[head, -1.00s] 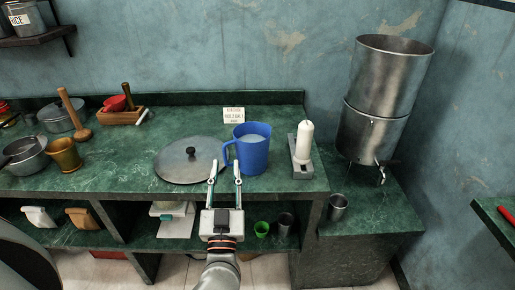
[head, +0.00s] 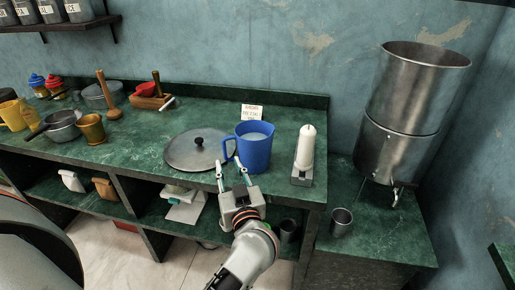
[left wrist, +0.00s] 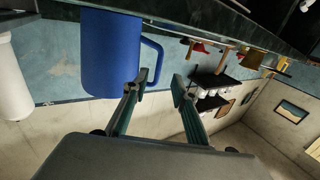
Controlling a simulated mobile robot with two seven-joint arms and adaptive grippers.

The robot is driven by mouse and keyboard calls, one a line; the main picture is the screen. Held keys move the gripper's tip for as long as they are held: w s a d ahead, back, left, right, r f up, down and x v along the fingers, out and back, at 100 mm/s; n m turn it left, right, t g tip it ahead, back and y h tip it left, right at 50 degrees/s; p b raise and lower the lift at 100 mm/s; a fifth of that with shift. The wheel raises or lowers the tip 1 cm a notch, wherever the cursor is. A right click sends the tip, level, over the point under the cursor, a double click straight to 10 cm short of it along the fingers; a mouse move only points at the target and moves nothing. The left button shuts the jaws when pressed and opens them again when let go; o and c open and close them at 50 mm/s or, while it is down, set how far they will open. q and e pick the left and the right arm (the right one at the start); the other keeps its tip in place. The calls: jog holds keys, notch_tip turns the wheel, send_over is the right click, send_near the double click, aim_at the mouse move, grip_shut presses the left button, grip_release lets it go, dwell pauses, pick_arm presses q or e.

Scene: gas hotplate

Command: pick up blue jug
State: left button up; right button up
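The blue jug (head: 255,150) stands upright on the green counter, with pale contents at its top and its handle toward the left. It also shows in the left wrist view (left wrist: 108,52), where the picture is upside down and the handle points right. My left gripper (head: 231,172) is open at the counter's front edge, just in front of the jug's handle side. In the left wrist view the fingers (left wrist: 155,82) are spread apart, with the handle near the left finger and nothing clearly gripped. I cannot tell whether that finger touches the handle. My right gripper is not in view.
A round metal lid (head: 194,152) lies left of the jug. A white candle (head: 305,150) on a grey holder stands to its right. A small card (head: 252,111) is behind it. A metal urn (head: 405,110) and a metal cup (head: 341,221) are further right.

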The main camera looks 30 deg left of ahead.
aim_at(225, 153)
pick_arm(q)
jog(key=x, duration=0.2)
jog(key=b+x, duration=0.1)
jog(key=x, duration=0.4)
jog(key=shift+w+a+f+b, duration=0.15)
jog(key=shift+w+f+b, duration=0.15)
jog(key=shift+w+f, duration=0.1)
jog(key=shift+r, duration=0.1)
grip_shut()
jog(key=shift+r, duration=0.1)
